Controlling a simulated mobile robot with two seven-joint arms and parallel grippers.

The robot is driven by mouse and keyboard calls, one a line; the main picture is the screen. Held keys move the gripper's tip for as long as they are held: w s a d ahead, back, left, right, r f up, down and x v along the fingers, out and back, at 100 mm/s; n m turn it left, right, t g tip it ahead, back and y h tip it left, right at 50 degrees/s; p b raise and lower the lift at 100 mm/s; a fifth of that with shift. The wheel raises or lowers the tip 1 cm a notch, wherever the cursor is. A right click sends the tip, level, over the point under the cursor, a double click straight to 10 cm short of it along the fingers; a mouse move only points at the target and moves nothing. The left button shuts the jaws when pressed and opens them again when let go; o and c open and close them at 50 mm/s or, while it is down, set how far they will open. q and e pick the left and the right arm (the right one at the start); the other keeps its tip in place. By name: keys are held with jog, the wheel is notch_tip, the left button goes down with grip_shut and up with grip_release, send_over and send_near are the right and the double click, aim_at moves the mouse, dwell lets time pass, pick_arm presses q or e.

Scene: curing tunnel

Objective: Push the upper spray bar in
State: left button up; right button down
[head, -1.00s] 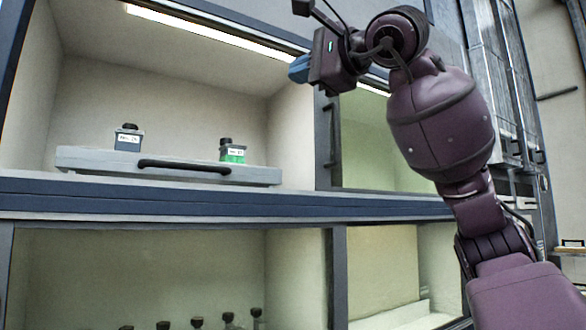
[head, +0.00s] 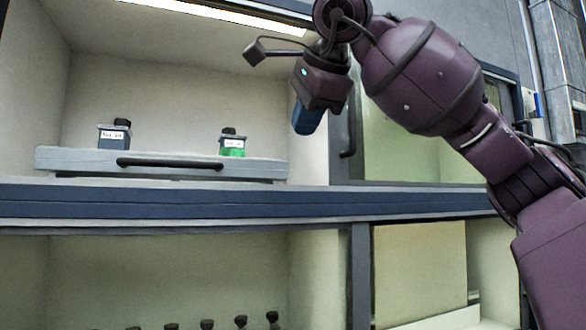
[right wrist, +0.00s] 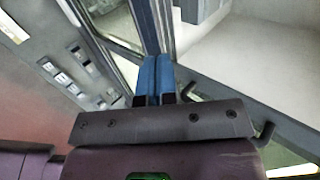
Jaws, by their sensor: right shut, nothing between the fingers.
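A grey tray-like bar (head: 80,161) with a black handle (head: 170,164) lies across the upper compartment; I take it to be the upper spray bar. A dark labelled bottle (head: 114,138) and a green labelled bottle (head: 232,147) stand on it. How far it sticks out is hard to tell. My right gripper (head: 305,120) is shut and empty, its blue fingers pointing down, above and right of the bar, apart from it in the picture. The fingers (right wrist: 155,75) also show closed together in the right wrist view. My left gripper is not in view.
A dark blue ledge (head: 150,203) runs below the upper compartment. A dark post and a glass panel (head: 415,140) stand right of it. Several bottles (head: 240,322) show in the lower compartment. A light strip (head: 210,12) crosses the top. The space before the handle looks clear.

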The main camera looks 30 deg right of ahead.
aim_at(279, 170)
jog(key=x, duration=0.4)
jog(key=w+r+x, duration=0.1)
jog(key=x, duration=0.6)
jog(key=shift+w+p, duration=0.4)
jog(key=shift+w+d+f, duration=0.1)
jog(key=shift+w, duration=0.5)
